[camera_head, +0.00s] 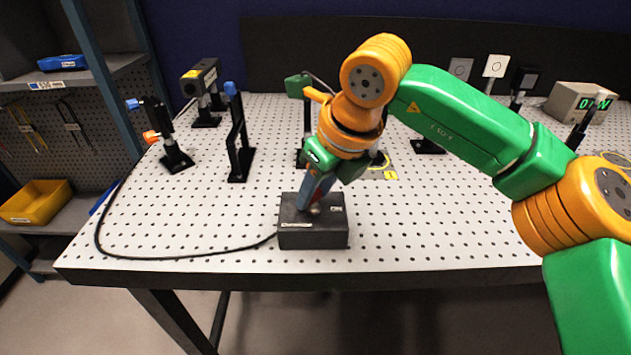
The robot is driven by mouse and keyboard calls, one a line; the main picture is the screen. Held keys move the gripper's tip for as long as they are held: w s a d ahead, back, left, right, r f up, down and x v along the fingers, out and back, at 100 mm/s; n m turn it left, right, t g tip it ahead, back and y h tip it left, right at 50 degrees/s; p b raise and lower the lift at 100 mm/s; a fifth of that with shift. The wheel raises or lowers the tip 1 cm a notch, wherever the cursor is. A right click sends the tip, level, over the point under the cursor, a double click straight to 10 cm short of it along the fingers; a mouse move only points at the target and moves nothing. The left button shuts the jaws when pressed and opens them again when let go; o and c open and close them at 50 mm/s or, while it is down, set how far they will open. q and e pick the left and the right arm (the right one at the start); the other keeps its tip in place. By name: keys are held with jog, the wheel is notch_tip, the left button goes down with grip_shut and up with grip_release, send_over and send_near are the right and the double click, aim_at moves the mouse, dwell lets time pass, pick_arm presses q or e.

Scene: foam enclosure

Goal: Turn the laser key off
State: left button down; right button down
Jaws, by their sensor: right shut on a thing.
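A dark grey control box (312,236) sits near the front edge of the white perforated optical table. My right gripper (314,207) reaches down onto the top of this box and is shut on the small key there. The key (315,210) is mostly hidden by the fingers; only a small rounded metallic bit shows. I cannot tell which way the key is turned. The labels on the box top are too small to read. My left gripper is not in view.
A black cable (180,257) runs left from the box. Black optic posts (240,150) stand behind and left. A power meter (580,102) sits at the back right. Shelves with a yellow bin (38,203) stand at the left. The table's front left is clear apart from the cable.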

jog(key=shift+r+n+g+y+p, duration=0.3)
jog(key=shift+n+p, duration=0.45)
jog(key=shift+n, duration=0.25)
jog(key=n+g+p, duration=0.1)
jog(key=n+p, duration=0.3)
jog(key=shift+w+d+y+p, duration=0.1)
jog(key=shift+w+y+p, duration=0.05)
jog(key=shift+y+p, duration=0.25)
jog(key=n+g+p, duration=0.1)
jog(key=n+p, duration=0.1)
jog(key=shift+w+f+n+p, duration=0.1)
jog(key=shift+f+n+p, duration=0.05)
jog(key=shift+n+p, duration=0.2)
jog(key=shift+f+n+g+p, duration=0.15)
jog(key=shift+n+g+p, duration=0.3)
jog(key=shift+n, duration=0.1)
jog(key=c, duration=0.5)
grip_release()
jog(key=shift+f, duration=0.1)
